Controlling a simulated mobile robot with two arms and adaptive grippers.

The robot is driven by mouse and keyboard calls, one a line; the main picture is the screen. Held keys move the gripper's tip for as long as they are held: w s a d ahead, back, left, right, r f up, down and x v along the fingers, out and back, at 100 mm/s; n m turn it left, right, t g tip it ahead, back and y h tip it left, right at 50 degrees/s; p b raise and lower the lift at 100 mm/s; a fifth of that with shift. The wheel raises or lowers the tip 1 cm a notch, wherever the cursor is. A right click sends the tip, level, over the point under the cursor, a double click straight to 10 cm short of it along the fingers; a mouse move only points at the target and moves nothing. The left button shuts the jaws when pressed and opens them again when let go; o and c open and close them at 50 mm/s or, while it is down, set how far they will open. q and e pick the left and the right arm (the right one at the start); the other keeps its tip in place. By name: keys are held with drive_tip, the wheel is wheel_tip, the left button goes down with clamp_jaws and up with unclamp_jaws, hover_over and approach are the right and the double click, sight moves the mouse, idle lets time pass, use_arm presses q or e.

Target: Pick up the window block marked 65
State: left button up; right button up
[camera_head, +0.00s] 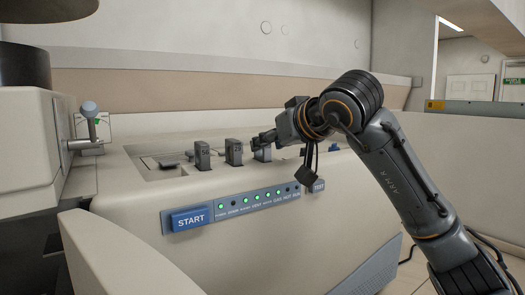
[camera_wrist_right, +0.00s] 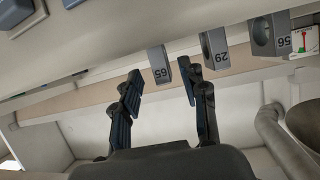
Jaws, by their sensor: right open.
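The window block marked 65 (camera_wrist_right: 159,66) is a grey block that hangs in the upside-down right wrist view, its number facing the camera. In the head view it is the rightmost upright block (camera_head: 262,154) in the panel recess, partly covered by my gripper. My right gripper (camera_wrist_right: 161,82) is open, with one finger on each side of the block and a gap visible to each. In the head view my right gripper (camera_head: 266,137) is at the top of this block. My left gripper is not in view.
The block marked 29 (camera_wrist_right: 215,50) stands close beside it, and the block marked 56 (camera_wrist_right: 268,37) is farther along; both show in the head view (camera_head: 234,152) (camera_head: 202,155). A blue START button (camera_head: 190,219) is on the front. A lever (camera_head: 90,122) stands at the left.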

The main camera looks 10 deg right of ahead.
drive_tip(key=p+x, duration=0.1)
drive_tip(key=x, duration=0.3)
drive_tip(key=shift+a+p, duration=0.2)
drive_tip(key=shift+p, duration=0.15)
drive_tip(key=shift+w+a+f, duration=0.1)
drive_tip(key=shift+w+f, duration=0.1)
drive_tip(key=shift+w, duration=0.1)
drive_tip(key=shift+s+r, duration=0.1)
drive_tip(key=shift+s, duration=0.05)
drive_tip(key=shift+c, duration=0.5)
clamp_jaws()
